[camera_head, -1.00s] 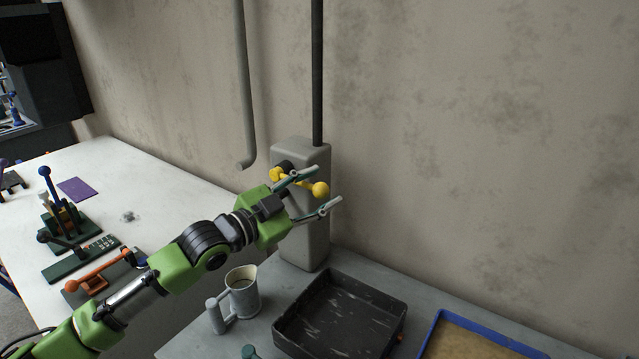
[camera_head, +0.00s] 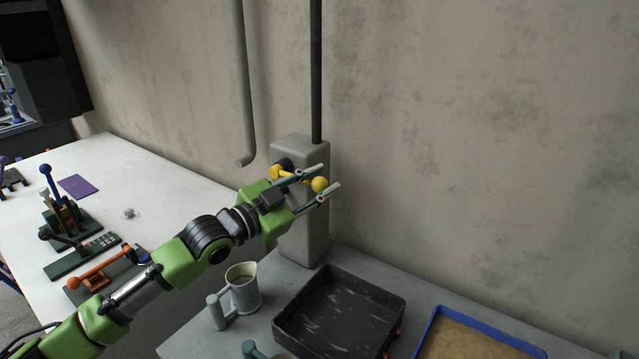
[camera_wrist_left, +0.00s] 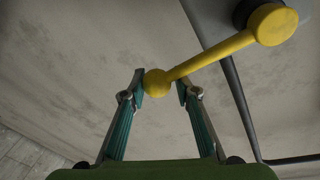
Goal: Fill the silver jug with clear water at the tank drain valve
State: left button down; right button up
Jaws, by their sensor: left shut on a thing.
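The silver jug (camera_head: 244,290) stands upright on the grey bench, its handle toward the lower left. Its inside looks pale, and I cannot tell what it holds. The grey pipe (camera_head: 248,110) ends above and behind it. The yellow valve lever (camera_head: 278,172) sits on a grey pillar (camera_head: 303,230) and ends in a round knob (camera_head: 319,184). My left gripper (camera_head: 328,178) is shut on this knob. In the left wrist view the lever's knob (camera_wrist_left: 157,83) sits between the fingertips. My right gripper is not in view.
A black tray (camera_head: 340,318) lies right of the jug, with a blue-rimmed tray (camera_head: 480,338) beyond it. A teal-handled vessel (camera_head: 251,349) is cut off at the bottom edge. The white table (camera_head: 150,190) at left holds a lever stand (camera_head: 65,215) and an orange-handled device (camera_head: 105,270).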

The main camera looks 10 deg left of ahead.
pick_arm(q)
jog(key=shift+w+a+r+n, duration=0.15)
jog(key=shift+r+n, duration=0.25)
jog(key=shift+n, duration=0.4)
jog(key=c, duration=1.7)
grip_release()
jog(key=shift+o, duration=1)
jog(key=shift+a, duration=0.2)
jog(key=shift+r, duration=0.1)
jog(key=v, duration=1.2)
